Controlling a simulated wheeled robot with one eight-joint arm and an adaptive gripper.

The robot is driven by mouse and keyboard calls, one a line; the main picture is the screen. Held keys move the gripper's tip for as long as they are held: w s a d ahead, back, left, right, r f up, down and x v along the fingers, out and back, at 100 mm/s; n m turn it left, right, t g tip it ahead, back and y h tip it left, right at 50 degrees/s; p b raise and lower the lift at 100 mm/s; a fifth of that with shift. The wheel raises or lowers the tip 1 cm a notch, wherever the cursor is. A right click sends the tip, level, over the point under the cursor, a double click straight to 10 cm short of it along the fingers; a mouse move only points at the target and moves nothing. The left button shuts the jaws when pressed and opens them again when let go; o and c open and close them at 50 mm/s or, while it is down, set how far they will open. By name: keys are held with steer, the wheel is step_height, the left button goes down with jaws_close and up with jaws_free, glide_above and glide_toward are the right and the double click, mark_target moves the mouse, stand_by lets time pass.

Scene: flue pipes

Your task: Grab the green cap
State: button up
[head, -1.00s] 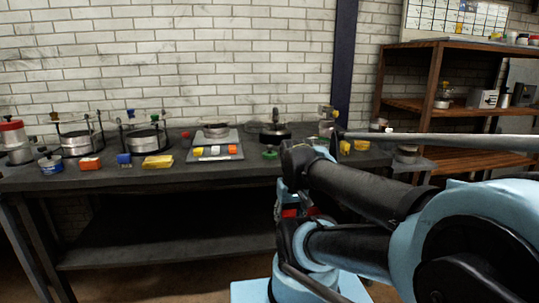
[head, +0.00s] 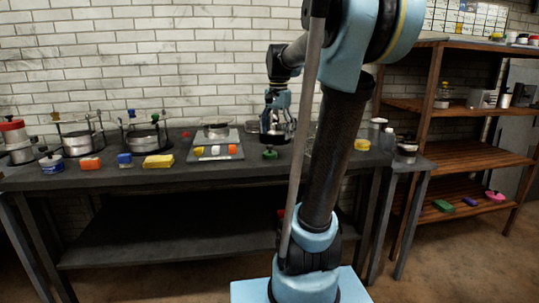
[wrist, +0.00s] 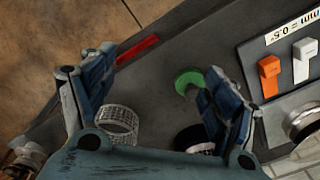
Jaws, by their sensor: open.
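The green cap (head: 270,154) lies near the front edge of the dark table, just right of the grey scale plate. In the wrist view the green cap (wrist: 186,80) shows as a crescent beside the right finger, which partly covers it. My gripper (head: 277,134) hangs over the table above and behind the cap in the head view. In the wrist view my gripper (wrist: 160,70) is open with empty space between its fingers. The cap appears apart from the fingers.
A grey plate (head: 216,158) with yellow, white and orange blocks stands left of the cap. A round black object (wrist: 195,138) and a mesh cylinder (wrist: 120,122) sit near the fingers. A red strip (wrist: 137,50) lies at the table edge. A green block (head: 443,206) lies on the right shelf.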

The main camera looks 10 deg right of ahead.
steer(key=w+r+m, duration=0.4)
steer(key=w+r, duration=0.1)
steer(key=w, duration=0.8)
glide_above(270, 151)
steer(key=w+d, duration=0.1)
steer(key=w, duration=0.1)
steer(key=shift+g, duration=0.4)
steer(key=f, duration=1)
steer(key=shift+s+f, duration=0.2)
steer(key=shift+f, duration=0.2)
steer(key=shift+s+d+f, duration=0.1)
steer(key=shift+f, duration=1.5)
steer(key=shift+d+f, duration=0.1)
steer(key=shift+f, duration=1.5)
steer(key=shift+c, duration=0.6)
steer(key=c, duration=1)
